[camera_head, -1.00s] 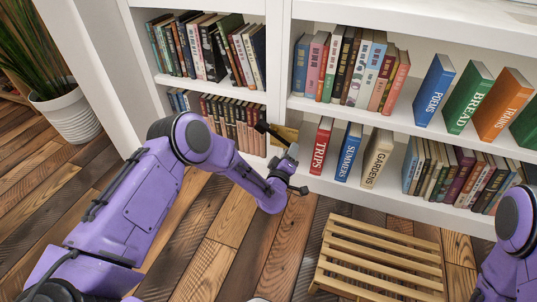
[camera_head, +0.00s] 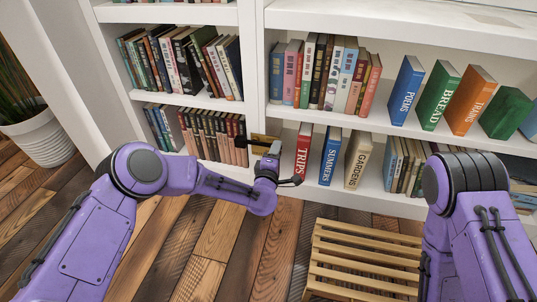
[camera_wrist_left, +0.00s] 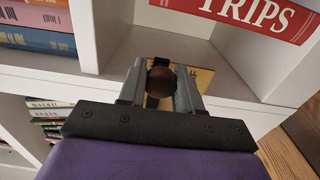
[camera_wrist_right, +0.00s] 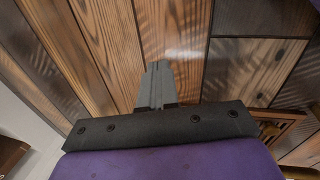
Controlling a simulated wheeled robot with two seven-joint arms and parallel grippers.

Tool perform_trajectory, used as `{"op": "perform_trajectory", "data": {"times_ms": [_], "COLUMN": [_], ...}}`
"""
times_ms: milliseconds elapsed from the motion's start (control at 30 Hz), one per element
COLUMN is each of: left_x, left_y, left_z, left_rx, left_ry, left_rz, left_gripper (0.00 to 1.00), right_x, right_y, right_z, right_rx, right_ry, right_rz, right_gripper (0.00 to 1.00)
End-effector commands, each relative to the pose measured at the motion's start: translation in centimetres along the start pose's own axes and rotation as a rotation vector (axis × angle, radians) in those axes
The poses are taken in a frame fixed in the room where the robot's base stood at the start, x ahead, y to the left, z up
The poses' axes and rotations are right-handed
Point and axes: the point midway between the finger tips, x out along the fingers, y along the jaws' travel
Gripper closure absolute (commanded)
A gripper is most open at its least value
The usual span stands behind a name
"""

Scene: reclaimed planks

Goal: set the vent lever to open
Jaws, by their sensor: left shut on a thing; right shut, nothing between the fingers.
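The vent lever's round brown knob (camera_wrist_left: 161,83) sits between the fingers of my left gripper (camera_wrist_left: 160,88) in the left wrist view, and the fingers are shut on it. A brass-coloured plate (camera_wrist_left: 203,80) is behind the knob, with lettering ending in "FF" partly hidden by a finger. In the head view the plate (camera_head: 261,139) is on the shelf upright, and my left gripper (camera_head: 273,152) is in front of it. The lever's arm is mostly hidden. My right gripper (camera_wrist_right: 157,75) is shut and empty above the wooden floor in the right wrist view.
White bookshelves (camera_head: 253,60) full of books fill the back. The TRIPS book (camera_head: 303,152) stands just right of the left gripper. A slatted wooden pallet (camera_head: 365,260) lies on the floor between my arms. A potted plant (camera_head: 38,135) stands at the left.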

Motion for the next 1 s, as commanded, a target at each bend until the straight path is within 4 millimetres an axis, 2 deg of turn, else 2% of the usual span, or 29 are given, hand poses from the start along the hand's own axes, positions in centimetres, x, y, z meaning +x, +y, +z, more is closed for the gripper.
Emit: {"op": "perform_trajectory", "data": {"times_ms": [367,400,467,767,867,1000], "left_x": [0.1,0.1,0.1,-0.1,-1.1,-4.0], "left_y": [0.2,0.2,0.2,0.2,0.4,0.7], "left_z": [-0.2,-0.2,-0.2,0.1,0.1,0.1], "left_rx": [-0.006,-0.006,-0.005,-0.004,-0.003,-0.003], "left_ry": [0.005,0.005,0.005,0.0,-0.001,-0.002], "left_rz": [0.003,0.003,0.003,0.001,-0.001,-0.003], "left_gripper": [1.0,0.6,0.44,0.44,0.44,0.44], "right_x": [0.0,0.0,0.0,-0.2,-1.3,-3.9], "right_y": [0.0,0.0,0.0,0.0,-0.4,-1.3], "right_z": [0.0,0.0,0.0,0.1,0.9,3.0], "right_rx": [-0.001,-0.001,-0.001,-0.002,-0.004,-0.009], "right_ry": [0.001,0.001,0.001,-0.005,-0.048,-0.163], "right_rz": [0.001,0.001,0.001,-0.001,-0.018,-0.063], "right_gripper": [1.0,1.0,1.0,1.0,1.0,1.0]}}
